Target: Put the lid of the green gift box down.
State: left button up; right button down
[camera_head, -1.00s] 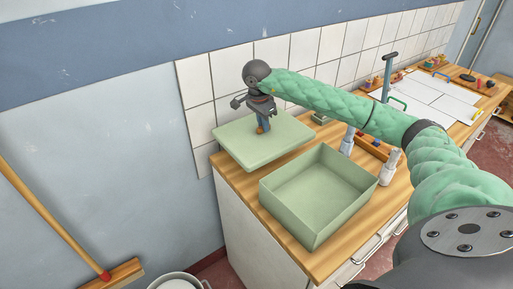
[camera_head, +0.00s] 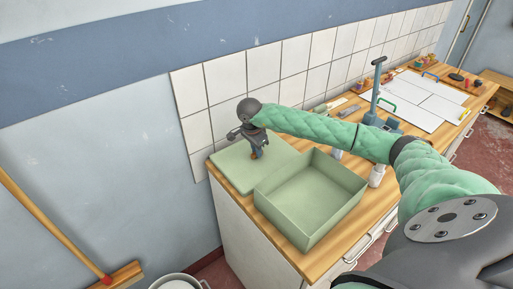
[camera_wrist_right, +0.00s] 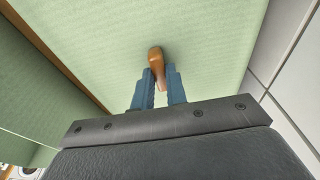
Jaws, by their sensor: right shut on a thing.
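The pale green lid (camera_head: 240,172) is flat, low at the back left end of the wooden counter, beside the open box. I cannot tell whether it touches the counter. My right gripper (camera_head: 256,152) is above the lid, its fingers shut on the lid's brown knob; the wrist view shows the blue fingers (camera_wrist_right: 158,90) around the knob (camera_wrist_right: 156,62). The green gift box (camera_head: 310,200) stands open and empty on the counter, just right of the lid. My left gripper is in neither view.
The tiled wall (camera_head: 225,80) runs close behind the lid. White boards (camera_head: 425,98) and small items lie farther along the counter (camera_head: 372,212). A broom (camera_head: 60,225) and a pot (camera_head: 178,281) are at the lower left, off the counter.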

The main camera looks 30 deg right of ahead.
aim_at(253, 153)
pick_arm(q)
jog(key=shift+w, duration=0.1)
pick_arm(e)
jog(key=shift+f, duration=0.1)
jog(key=c, duration=1.4)
grip_release()
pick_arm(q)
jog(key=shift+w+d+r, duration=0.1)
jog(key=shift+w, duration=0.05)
